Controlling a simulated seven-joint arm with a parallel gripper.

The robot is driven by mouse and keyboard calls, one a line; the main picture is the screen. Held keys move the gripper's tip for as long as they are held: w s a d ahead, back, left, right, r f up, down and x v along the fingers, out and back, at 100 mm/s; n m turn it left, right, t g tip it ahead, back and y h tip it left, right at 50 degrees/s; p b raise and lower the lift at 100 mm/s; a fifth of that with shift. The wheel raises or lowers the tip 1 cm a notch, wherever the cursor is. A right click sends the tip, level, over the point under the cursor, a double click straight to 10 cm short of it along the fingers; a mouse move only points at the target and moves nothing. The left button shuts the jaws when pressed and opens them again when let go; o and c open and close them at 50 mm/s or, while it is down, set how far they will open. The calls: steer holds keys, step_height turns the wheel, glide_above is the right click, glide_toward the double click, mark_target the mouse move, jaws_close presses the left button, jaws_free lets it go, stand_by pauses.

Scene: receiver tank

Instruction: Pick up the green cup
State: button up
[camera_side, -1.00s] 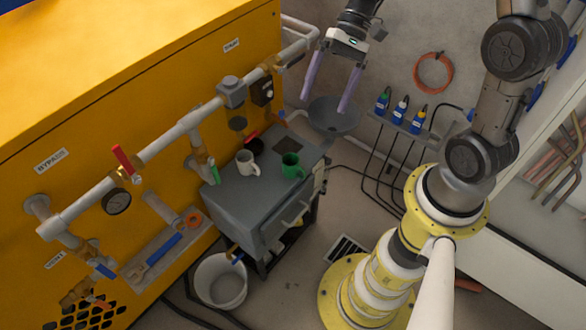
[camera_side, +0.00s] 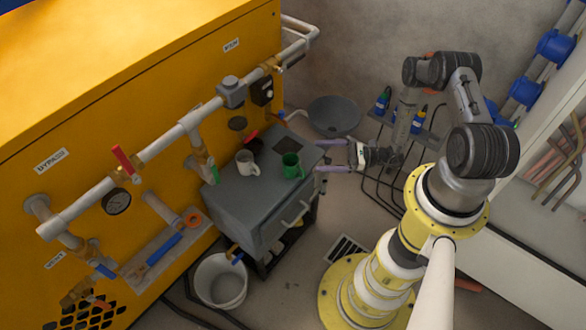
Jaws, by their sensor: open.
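The green cup (camera_side: 291,167) stands upright on top of the grey cabinet (camera_side: 240,205), near its right edge. My gripper (camera_side: 319,161) is open, with its two purple-grey fingers pointing left toward the cup. The fingertips are near the cabinet's right edge, just right of the cup. The upper finger appears level with the cup and the lower finger lies lower in the picture. Nothing is between the fingers that I can make out.
A white mug (camera_side: 247,162) stands left of the green cup, with a dark item behind it. Yellow machine (camera_side: 150,110) with pipes and a red-handled valve stands behind on the left. A grey funnel-shaped bowl (camera_side: 334,115) lies beyond the cabinet. A white bucket (camera_side: 220,281) stands on the floor.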

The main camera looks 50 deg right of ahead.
mark_target(295, 169)
steer(key=s+f+m+t+h, duration=0.2)
steer(key=s+f+m+h, duration=0.15)
steer(key=f, duration=0.25)
steer(key=shift+m, duration=0.35)
steer(key=x, duration=1.4)
steer(key=shift+a+r, duration=0.1)
steer(key=shift+a, duration=0.05)
steer(key=c, duration=1.4)
